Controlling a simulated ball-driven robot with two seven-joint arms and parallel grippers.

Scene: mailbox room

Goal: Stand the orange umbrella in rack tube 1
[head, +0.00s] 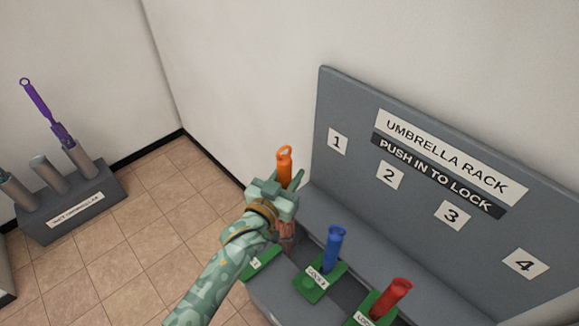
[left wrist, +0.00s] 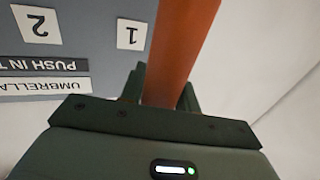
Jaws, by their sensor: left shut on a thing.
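The orange umbrella (head: 284,165) is upright, with its ring handle at the top. My left gripper (head: 275,188) is shut on it below the handle. In the left wrist view the orange shaft (left wrist: 178,55) runs between the fingers of my left gripper (left wrist: 163,88). The umbrella rack (head: 335,105) has number plates 1 to 4 on its back panel. The umbrella stands over the tube 1 place, by the leftmost green plate (head: 262,264). My arm and gripper hide much of tube 1, so I cannot tell how deep the umbrella sits. My right gripper is out of view.
A blue umbrella (head: 333,248) and a red umbrella (head: 390,298) stand in the neighbouring rack places, close to the right of my gripper. A grey wet-umbrella stand (head: 75,205) with a purple umbrella (head: 38,100) is at the left. Tiled floor lies free between.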

